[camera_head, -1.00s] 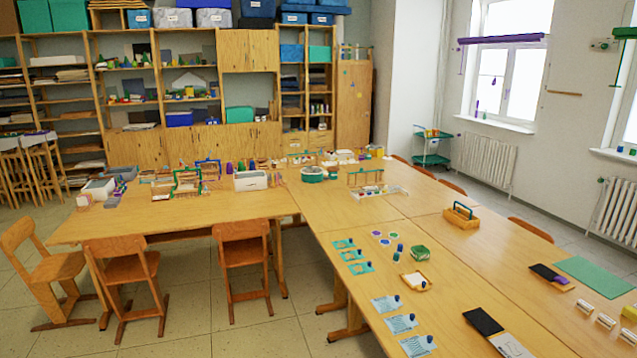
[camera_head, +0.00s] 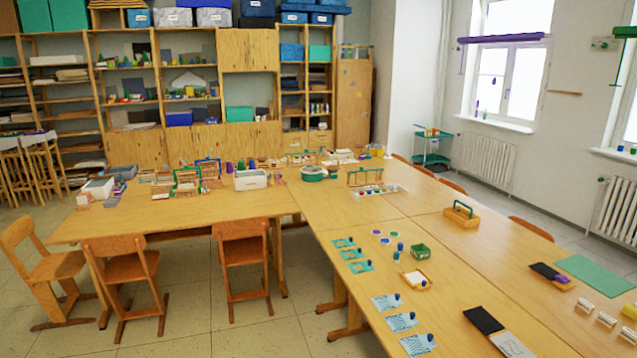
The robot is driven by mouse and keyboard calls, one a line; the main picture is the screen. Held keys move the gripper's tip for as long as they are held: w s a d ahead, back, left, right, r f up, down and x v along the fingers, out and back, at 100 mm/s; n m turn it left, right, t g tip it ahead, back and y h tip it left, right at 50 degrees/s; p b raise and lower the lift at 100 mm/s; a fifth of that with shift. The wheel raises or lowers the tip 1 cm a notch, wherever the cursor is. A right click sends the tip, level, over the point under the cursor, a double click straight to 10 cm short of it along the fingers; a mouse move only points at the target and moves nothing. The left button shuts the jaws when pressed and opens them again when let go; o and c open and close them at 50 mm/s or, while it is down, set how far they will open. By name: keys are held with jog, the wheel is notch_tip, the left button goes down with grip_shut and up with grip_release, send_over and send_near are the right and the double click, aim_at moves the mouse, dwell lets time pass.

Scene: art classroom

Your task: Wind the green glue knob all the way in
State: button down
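I cannot pick out the green glue knob for sure; small parts on the tables are too small to tell. My gripper is not in view.
The left table (camera_head: 110,228) and the right-hand table (camera_head: 330,221) meet in a corner. Wooden chairs (camera_head: 126,265) stand along the left table's near side. Teal cards (camera_head: 352,254), a wooden caddy (camera_head: 461,216) and a green sheet (camera_head: 597,278) lie on the right. Floor (camera_head: 220,340) shows at the front.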

jog(key=shift+f+b, duration=0.5)
jog(key=shift+f, duration=0.1)
jog(key=shift+r, duration=0.15)
jog(key=shift+r+p, duration=0.45)
jog(key=shift+p, duration=0.1)
jog(key=shift+c, duration=2)
grip_release()
